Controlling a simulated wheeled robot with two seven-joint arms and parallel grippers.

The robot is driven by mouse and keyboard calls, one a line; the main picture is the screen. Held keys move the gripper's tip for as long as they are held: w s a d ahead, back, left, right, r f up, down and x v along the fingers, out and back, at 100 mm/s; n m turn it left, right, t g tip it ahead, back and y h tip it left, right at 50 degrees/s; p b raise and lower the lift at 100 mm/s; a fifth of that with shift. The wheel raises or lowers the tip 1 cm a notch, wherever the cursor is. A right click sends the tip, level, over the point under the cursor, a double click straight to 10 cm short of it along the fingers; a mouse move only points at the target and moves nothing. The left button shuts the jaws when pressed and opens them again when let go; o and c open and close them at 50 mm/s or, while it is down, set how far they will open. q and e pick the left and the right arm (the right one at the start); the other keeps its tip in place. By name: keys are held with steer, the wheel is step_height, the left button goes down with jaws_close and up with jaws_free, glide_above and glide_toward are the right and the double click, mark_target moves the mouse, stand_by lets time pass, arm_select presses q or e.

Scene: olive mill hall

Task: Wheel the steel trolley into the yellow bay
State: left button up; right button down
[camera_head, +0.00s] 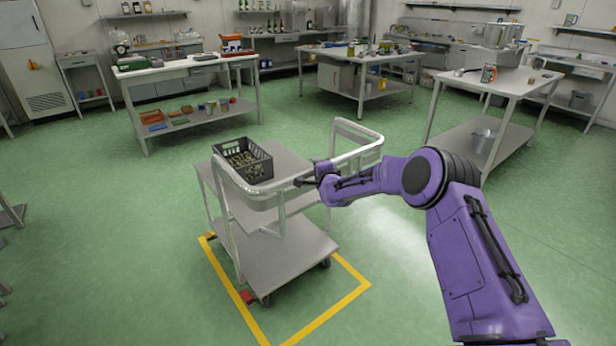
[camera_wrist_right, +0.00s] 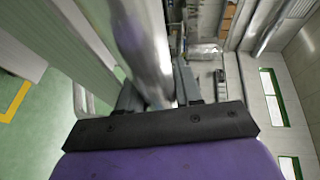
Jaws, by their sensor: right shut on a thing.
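The steel trolley (camera_head: 285,262), with two shelves and tubular handles, stands upright mid-floor. My right gripper (camera_head: 308,178) is shut on its steel tube rail. In the right wrist view the tube (camera_wrist_right: 143,45) runs between the fingers of my gripper (camera_wrist_right: 158,92). The yellow bay (camera_head: 328,318) is a painted floor outline. The trolley stands over its far part, with its near wheels inside or close to the left line. The bay's near part is bare, and the trolley hides its far side. A yellow line also shows in the right wrist view (camera_wrist_right: 14,102). My left gripper is not in view.
A black crate (camera_head: 243,168) with olive-coloured contents sits on the trolley's top shelf. A workbench (camera_head: 190,68) stands behind left, another (camera_head: 355,58) at the back, and a third (camera_head: 505,82) to the right with a bucket (camera_head: 483,140) below. Green floor around the trolley is open.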

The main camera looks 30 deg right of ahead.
steer(key=shift+w+d+r, duration=0.1)
steer(key=shift+w, duration=0.15)
steer(key=c, duration=0.8)
jaws_free()
steer(key=shift+c, duration=0.2)
steer(key=b+v, duration=0.1)
steer(key=v, duration=0.9)
steer(key=shift+s, duration=0.3)
